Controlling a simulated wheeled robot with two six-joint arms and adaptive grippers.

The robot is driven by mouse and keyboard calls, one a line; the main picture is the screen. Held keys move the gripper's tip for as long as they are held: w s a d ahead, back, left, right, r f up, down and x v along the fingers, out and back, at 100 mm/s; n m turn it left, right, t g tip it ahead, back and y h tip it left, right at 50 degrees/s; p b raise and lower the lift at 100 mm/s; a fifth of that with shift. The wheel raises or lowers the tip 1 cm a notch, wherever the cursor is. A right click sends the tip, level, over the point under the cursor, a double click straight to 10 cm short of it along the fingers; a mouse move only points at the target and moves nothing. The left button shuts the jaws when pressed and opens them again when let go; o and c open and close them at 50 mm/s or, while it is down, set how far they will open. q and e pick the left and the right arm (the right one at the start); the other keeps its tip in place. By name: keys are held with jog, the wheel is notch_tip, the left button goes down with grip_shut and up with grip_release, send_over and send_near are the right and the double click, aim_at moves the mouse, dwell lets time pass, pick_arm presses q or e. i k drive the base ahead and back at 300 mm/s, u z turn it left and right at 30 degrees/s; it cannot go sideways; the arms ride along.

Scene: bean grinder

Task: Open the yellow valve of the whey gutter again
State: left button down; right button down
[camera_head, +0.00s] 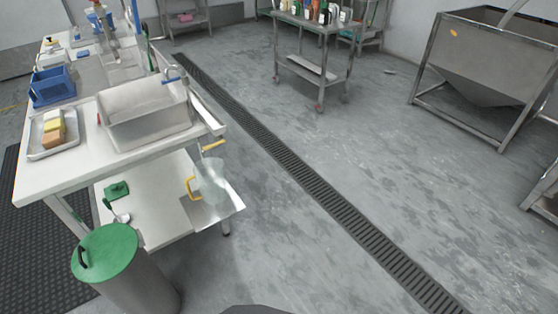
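A small yellow lever (213,145), which looks like the valve handle, sticks out at the right end of the white work table, below the steel basin. A clear jug (211,184) with a yellow handle (190,187) stands on a steel shelf (226,204) below the lever. The steel basin (147,135) sits on the table top above. I cannot make out the gutter itself clearly, nor the lever's exact setting at this distance. Neither of my grippers is in view.
A grey bin with a green lid (106,250) stands in front of the table (60,180). A floor drain grate (300,168) runs diagonally across the floor. A steel trolley (318,75) and a large hopper (490,55) stand farther back. The floor right of the table is clear.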

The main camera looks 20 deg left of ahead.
aim_at(208, 148)
jog(key=z, duration=0.45)
jog(key=k, duration=0.65)
jog(key=z, duration=0.6)
jog(key=i, duration=1.85)
jog(key=u, duration=1.45)
jog(key=i, duration=0.6)
jog(key=u, duration=0.6)
